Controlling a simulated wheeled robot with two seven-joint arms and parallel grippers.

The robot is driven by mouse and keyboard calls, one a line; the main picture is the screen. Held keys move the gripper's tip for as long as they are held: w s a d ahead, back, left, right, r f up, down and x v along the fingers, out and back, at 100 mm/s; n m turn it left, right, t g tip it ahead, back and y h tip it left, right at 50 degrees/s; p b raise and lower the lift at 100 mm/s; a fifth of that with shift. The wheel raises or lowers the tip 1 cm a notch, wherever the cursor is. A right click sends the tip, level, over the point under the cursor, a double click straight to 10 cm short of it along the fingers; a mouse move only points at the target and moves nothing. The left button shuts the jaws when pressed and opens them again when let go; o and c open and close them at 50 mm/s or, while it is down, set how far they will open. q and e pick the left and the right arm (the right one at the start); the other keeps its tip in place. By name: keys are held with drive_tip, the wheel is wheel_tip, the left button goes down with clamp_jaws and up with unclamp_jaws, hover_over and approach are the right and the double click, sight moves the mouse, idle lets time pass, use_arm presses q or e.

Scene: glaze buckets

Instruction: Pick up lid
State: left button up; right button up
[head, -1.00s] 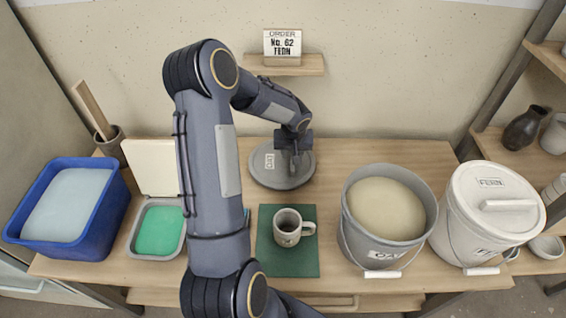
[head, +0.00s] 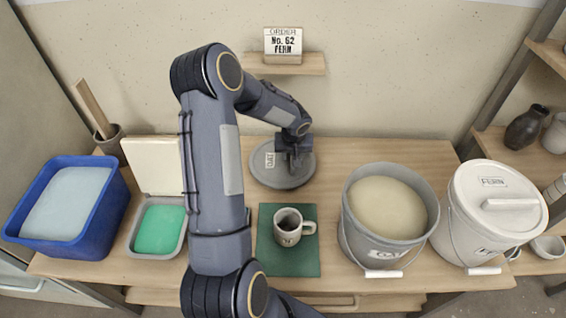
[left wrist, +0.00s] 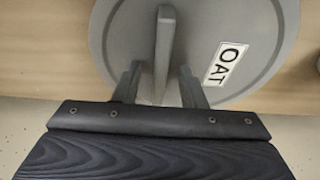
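A round grey lid (head: 267,176) with a label reading OAT lies flat on the table at the back middle. In the left wrist view the lid (left wrist: 120,35) has a raised bar handle (left wrist: 164,50). My left gripper (head: 294,158) is over the lid. In the left wrist view its two fingers (left wrist: 157,88) are open, one on each side of the handle's end, with a gap on both sides. My right gripper is not in view.
An open grey bucket (head: 350,235) of cream glaze and a white bucket with a FERN lid (head: 495,200) stand at right. A mug (head: 288,228) stands on a green mat (head: 290,262). A blue tub (head: 118,205) and a green-filled tray (head: 158,232) are at left.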

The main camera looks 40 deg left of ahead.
use_arm(q)
clamp_jaws()
